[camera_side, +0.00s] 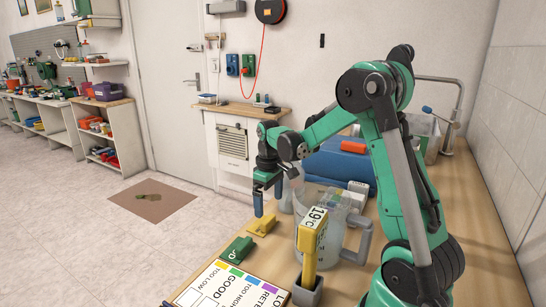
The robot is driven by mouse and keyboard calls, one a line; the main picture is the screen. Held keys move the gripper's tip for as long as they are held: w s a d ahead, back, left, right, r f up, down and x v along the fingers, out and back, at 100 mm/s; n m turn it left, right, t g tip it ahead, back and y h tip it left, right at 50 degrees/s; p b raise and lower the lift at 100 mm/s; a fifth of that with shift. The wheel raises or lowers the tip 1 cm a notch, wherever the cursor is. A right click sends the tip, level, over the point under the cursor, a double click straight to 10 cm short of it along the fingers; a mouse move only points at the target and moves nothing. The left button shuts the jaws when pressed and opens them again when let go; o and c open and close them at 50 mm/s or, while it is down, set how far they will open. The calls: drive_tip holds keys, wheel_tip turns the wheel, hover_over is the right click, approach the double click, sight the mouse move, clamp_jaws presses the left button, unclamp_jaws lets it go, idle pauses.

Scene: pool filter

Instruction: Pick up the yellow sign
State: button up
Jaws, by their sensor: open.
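An upright yellow sign-like piece (309,262) stands in a dark grey holder (306,292) at the front of the wooden table. Its white upper face reads "19°C". A second, smaller yellow piece (262,225) lies flat near the table's left edge. I cannot tell from the picture alone which one is the sign. My gripper (266,198) points down with its blue fingers apart and nothing between them. It hangs above the small yellow piece, and left of and behind the upright one.
A clear pitcher (350,222) stands close behind the upright yellow piece. A green piece (236,250) lies at the left edge, beside a colour chart board (230,290) at the front. A blue box (340,168) and a white box (357,189) are farther back.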

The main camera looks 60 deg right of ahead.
sight(269, 219)
drive_tip(key=shift+f, duration=2.55)
drive_tip(key=c, duration=1.4)
drive_tip(key=shift+o, duration=0.2)
drive_tip(key=shift+r, duration=0.15)
wheel_tip(269, 219, up, 20)
